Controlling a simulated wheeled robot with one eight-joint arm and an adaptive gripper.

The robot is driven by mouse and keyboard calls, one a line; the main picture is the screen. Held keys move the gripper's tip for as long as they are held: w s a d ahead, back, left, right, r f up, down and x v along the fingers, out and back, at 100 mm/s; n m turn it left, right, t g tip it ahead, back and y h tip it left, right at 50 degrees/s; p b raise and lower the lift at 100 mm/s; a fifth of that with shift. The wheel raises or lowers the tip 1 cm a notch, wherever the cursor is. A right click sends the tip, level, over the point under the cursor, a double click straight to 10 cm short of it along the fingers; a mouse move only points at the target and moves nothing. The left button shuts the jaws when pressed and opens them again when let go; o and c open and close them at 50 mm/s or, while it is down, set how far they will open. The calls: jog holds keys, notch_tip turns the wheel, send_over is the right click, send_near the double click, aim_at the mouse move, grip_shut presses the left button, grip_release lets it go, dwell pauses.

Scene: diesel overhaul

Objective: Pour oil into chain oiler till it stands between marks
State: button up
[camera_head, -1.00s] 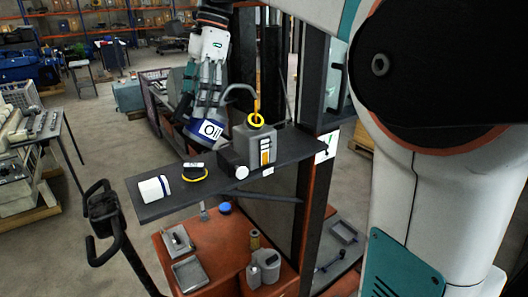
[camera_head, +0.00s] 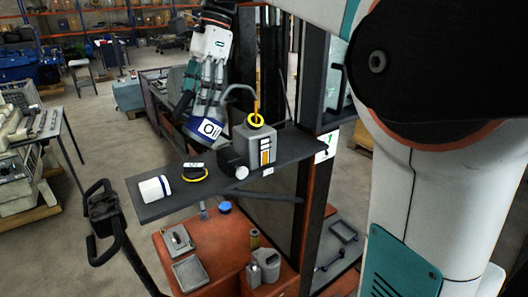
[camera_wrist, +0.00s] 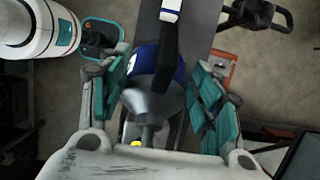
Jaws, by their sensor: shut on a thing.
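My gripper (camera_head: 207,105) is shut on an oil can (camera_head: 207,130), blue with a white "Oil" label, held tilted above the shelf. In the wrist view the can (camera_wrist: 172,65) sits between the fingers (camera_wrist: 158,95). The can's grey curved spout (camera_head: 238,88) arches right. Its end is above the yellow ring (camera_head: 255,119) on top of the chain oiler (camera_head: 253,144), a grey box. An amber strip joins spout end and ring and looks like flowing oil. The oiler's front gauge (camera_head: 265,151) has white marks and an amber lower part; the exact level is too small to read.
The dark shelf (camera_head: 222,186) also carries a white bottle (camera_head: 154,189) and a black item with a yellow band (camera_head: 194,172). A dark post (camera_head: 311,100) stands right of the oiler. Below is an orange deck (camera_head: 222,240) with trays and a grey jug (camera_head: 267,265).

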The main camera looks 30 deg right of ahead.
jog(key=shift+r, duration=0.1)
dwell(0.3)
jog(key=shift+d+r+y, duration=0.1)
jog(key=shift+r+y, duration=0.05)
jog(key=shift+y, duration=0.15)
jog(key=shift+d+r+y+p, duration=0.25)
jog(key=shift+r+y+p, duration=0.3)
jog(key=shift+y, duration=0.15)
dwell(2.6)
dwell(0.8)
jog(key=shift+a+f+h, duration=0.55)
jog(key=shift+f+h, duration=0.25)
jog(key=shift+h, duration=0.2)
jog(key=shift+d, duration=0.1)
jog(key=shift+d, duration=0.1)
jog(key=shift+f, duration=0.1)
